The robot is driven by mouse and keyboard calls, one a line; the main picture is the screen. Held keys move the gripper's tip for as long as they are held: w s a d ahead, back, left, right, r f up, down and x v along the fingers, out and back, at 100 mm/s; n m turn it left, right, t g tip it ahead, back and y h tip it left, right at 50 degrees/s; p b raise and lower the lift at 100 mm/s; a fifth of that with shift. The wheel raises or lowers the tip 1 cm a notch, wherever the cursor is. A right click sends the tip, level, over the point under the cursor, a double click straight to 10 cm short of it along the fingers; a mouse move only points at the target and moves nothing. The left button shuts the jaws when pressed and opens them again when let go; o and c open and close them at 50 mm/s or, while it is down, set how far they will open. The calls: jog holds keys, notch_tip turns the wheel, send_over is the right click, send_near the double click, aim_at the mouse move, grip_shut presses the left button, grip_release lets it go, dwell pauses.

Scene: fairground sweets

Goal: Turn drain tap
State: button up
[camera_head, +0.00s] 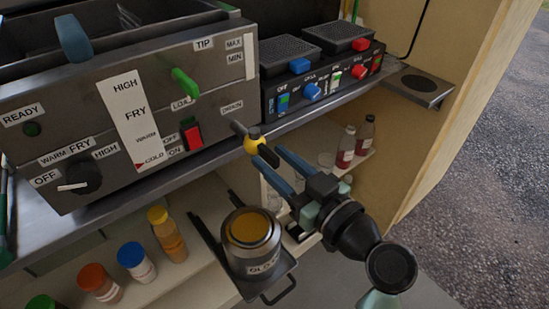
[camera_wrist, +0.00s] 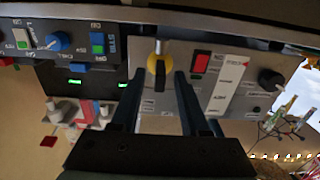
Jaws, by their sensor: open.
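The drain tap (camera_head: 254,141) has a yellow and black handle on a short dark spout. It sticks out from the right end of the fryer front, below the DRAIN label (camera_head: 231,107). My gripper (camera_head: 271,155) is open, its blue fingers pointing at the tap from the lower right. In the wrist view the yellow tap handle (camera_wrist: 157,69) shows between the two fingertips (camera_wrist: 159,76), with a gap on each side. Nothing is held. In the head view the fingertips are right at the handle; I cannot tell whether they touch it.
The fryer (camera_head: 110,110) has a red switch (camera_head: 193,134), green lever (camera_head: 185,83) and black dial (camera_head: 80,178). Sauce bottles (camera_head: 346,147) stand on the shelf behind. A hotplate unit (camera_head: 325,80) is right of the fryer.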

jog(key=shift+w+a, duration=0.15)
jog(key=shift+w, duration=0.1)
grip_shut()
